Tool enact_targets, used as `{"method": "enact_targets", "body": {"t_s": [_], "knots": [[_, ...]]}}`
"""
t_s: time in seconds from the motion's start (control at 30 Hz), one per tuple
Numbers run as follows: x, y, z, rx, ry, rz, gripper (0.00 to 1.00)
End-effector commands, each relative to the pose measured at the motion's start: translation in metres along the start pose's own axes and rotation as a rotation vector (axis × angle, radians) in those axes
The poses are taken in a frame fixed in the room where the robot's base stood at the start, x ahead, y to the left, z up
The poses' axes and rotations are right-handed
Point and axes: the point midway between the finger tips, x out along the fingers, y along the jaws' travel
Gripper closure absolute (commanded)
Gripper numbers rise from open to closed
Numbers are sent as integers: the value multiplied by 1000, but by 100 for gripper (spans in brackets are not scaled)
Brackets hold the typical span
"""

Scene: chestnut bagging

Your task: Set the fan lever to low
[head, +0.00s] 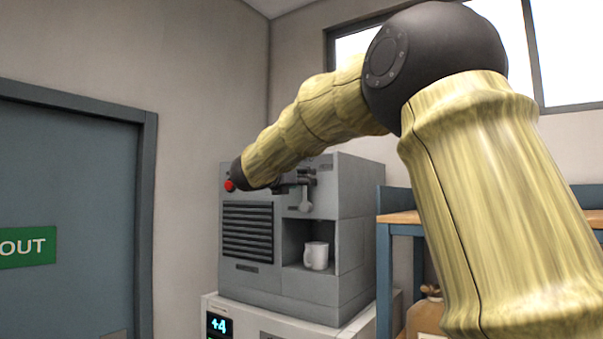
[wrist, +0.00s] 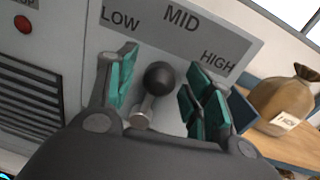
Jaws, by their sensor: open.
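The fan lever (wrist: 159,77) has a round black knob on a short metal shaft and shows in the wrist view on a grey panel (wrist: 235,45). The panel is marked LOW at left, MID in the middle and HIGH at right. In the head view my gripper (head: 293,180) is at the grey machine's upper front, largely hidden by my arm.
The grey machine (head: 354,240) has a vent grille (head: 247,232), a red button (wrist: 22,24) and a niche with a white mug (head: 316,256). Below is a white unit with a lit display (head: 219,325). A sack (wrist: 283,100) stands on the wooden shelf at right.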

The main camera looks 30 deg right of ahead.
Motion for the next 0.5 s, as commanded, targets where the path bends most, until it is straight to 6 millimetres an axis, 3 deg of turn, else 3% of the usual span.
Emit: {"method": "enact_targets", "body": {"t_s": [0.47, 0.5], "knots": [[9, 0, 0, 1, 0, -1, 49], [9, 0, 0, 1, 0, -1, 56]]}}
